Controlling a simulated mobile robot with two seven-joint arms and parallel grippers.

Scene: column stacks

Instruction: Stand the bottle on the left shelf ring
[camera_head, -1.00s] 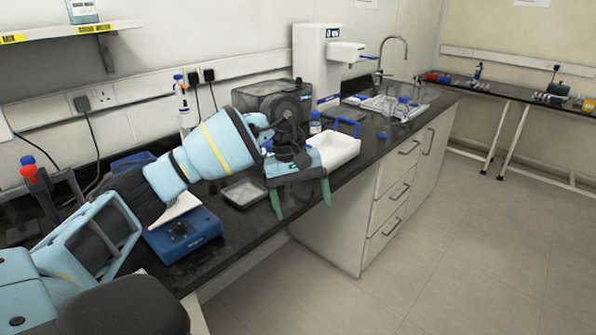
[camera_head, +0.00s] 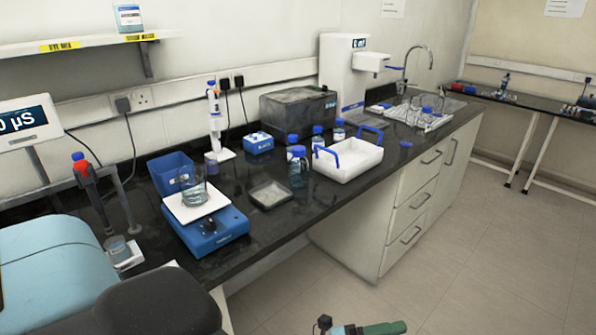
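Several clear bottles with blue caps stand on the dark counter beside the white tray. The front bottle (camera_head: 298,170) is upright and holds bluish liquid; another bottle (camera_head: 317,138) stands behind it. The frames do not single out the task's bottle. The wall shelf (camera_head: 25,51) is at the upper left, with yellow labels on its edge; no ring can be made out on it. My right gripper is not in view.
A labelled container (camera_head: 128,18) stands on the shelf. The white tray (camera_head: 352,172) with blue handles is right of the bottles.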

